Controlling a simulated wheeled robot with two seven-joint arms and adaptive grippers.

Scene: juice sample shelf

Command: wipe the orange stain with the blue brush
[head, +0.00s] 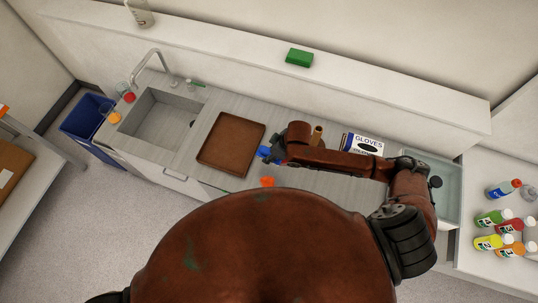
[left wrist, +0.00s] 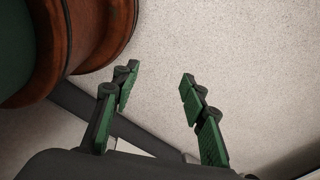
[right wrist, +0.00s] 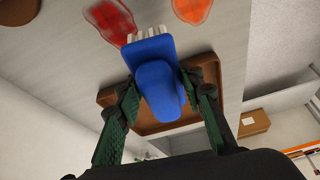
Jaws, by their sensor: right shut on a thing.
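The blue brush (head: 264,152) is in my right gripper (head: 278,154), above the counter to the right of the brown tray. In the right wrist view the right gripper (right wrist: 160,84) is shut on the blue brush (right wrist: 158,80), its white bristles facing the counter beside a red stain (right wrist: 110,20). I cannot tell whether the bristles touch the surface. The orange stain (right wrist: 193,10) lies apart from the bristles; it also shows at the counter's front edge in the head view (head: 267,181). My left gripper (left wrist: 158,75) is open and empty, with floor behind it.
The brown tray (head: 208,160) sits left of the brush, with the sink (head: 148,132) beyond it. A gloves box (head: 362,143) stands behind my right arm. A green sponge (head: 299,58) lies on the back ledge. Several bottles (head: 493,218) stand at the far right.

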